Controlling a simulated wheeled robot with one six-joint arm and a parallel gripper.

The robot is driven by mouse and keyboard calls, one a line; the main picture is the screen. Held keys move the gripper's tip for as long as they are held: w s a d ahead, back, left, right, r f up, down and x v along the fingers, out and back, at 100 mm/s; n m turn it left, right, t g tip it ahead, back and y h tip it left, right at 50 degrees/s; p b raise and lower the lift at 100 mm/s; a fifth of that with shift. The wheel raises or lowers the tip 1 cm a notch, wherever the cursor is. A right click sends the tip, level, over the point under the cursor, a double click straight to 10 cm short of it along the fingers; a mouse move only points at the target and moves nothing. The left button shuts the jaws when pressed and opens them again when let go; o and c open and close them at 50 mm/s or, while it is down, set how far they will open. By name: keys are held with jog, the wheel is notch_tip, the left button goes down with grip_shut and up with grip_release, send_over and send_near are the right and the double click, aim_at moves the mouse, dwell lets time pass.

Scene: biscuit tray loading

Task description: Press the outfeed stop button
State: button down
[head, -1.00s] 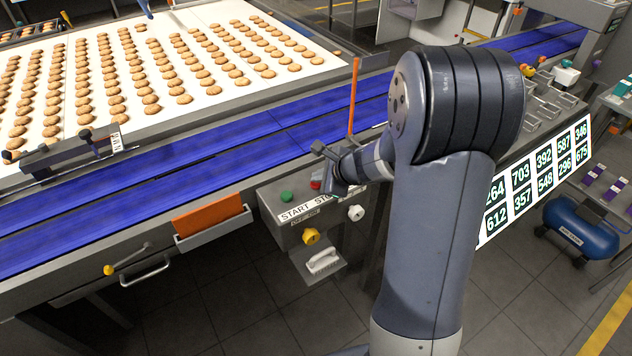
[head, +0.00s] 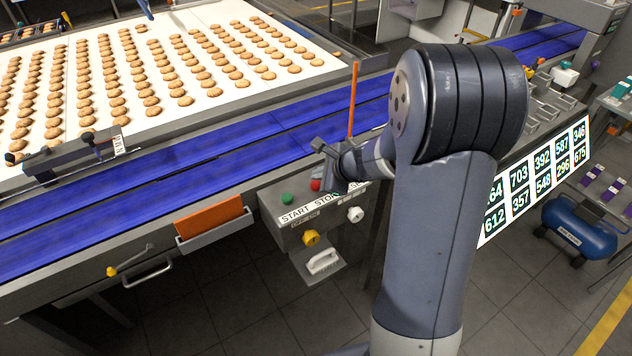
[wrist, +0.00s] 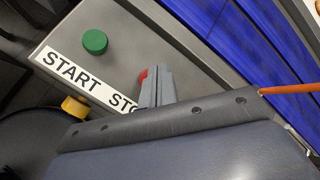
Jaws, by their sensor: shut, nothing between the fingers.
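The red stop button (head: 315,185) sits on the grey control box (head: 290,235), to the right of the green start button (head: 288,198). A white label strip (head: 297,213) runs in front of them. My gripper (head: 328,187) is shut and empty, its tips close beside the red button. In the wrist view, only a sliver of the red button (wrist: 143,76) shows at the left edge of my shut fingers (wrist: 156,80); the rest is hidden behind them. I cannot tell whether the fingers touch it. The green button (wrist: 95,41) shows clear to the left.
An upright orange rod (head: 353,100) stands behind my gripper. Blue conveyor belts (head: 200,165) run behind the box. A yellow knob (head: 311,237) and a white knob (head: 355,214) are on the box front. An orange panel (head: 208,217) is to the left.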

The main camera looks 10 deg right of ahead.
jog(key=shift+r, duration=0.15)
notch_tip(320, 180, up, 5)
jog(key=p, duration=0.4)
dwell(0.5)
